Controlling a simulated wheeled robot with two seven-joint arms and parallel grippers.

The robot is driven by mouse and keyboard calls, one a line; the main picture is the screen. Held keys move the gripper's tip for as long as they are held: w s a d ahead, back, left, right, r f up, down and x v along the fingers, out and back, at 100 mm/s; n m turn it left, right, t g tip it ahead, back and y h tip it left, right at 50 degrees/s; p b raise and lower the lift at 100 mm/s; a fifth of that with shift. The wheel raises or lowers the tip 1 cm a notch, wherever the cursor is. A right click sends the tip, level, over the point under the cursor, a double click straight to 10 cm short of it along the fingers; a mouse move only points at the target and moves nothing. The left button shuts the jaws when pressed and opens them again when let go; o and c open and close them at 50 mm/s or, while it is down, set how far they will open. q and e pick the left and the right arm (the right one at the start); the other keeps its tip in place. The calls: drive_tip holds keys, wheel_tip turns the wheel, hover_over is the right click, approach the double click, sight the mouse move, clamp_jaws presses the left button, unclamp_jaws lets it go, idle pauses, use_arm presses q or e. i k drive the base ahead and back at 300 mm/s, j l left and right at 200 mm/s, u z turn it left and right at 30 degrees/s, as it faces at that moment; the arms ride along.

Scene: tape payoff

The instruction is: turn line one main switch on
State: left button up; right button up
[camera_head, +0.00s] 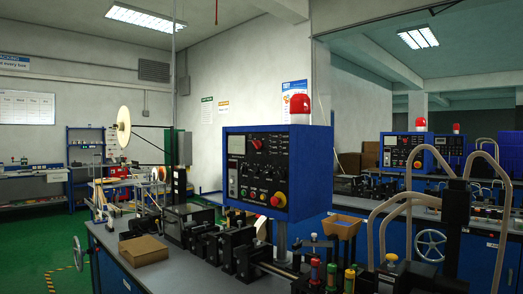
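A blue control box (310,178) stands on a post above the machine bench in the middle of the view. Its dark front panel (258,168) carries a small display, several knobs and buttons, and a large red button with a yellow surround (278,200) at the lower right. A red beacon lamp (300,108) sits on top. Which control is the line one main switch is too small to tell. A second blue control box (407,152) stands farther back at the right. Neither of my grippers is in view.
The machine bench (120,244) bears a cardboard box (143,249), black machine parts and an orange-brown bin (341,226). A handwheel (430,245) and curved pale tubes (410,210) are at the right. Green floor (40,245) is open at the left.

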sight(257, 144)
drive_tip(key=i+j, duration=0.2)
drive_tip(key=j, duration=0.15)
drive_tip(key=i+j, duration=0.15)
drive_tip(key=j, duration=0.25)
drive_tip(key=i+j, duration=0.2)
drive_tip(key=j, duration=0.15)
drive_tip(key=i+j, duration=0.2)
drive_tip(key=j, duration=0.15)
drive_tip(key=i+j, duration=0.15)
drive_tip(key=j, duration=0.2)
drive_tip(key=i+j, duration=0.2)
drive_tip(key=j, duration=0.2)
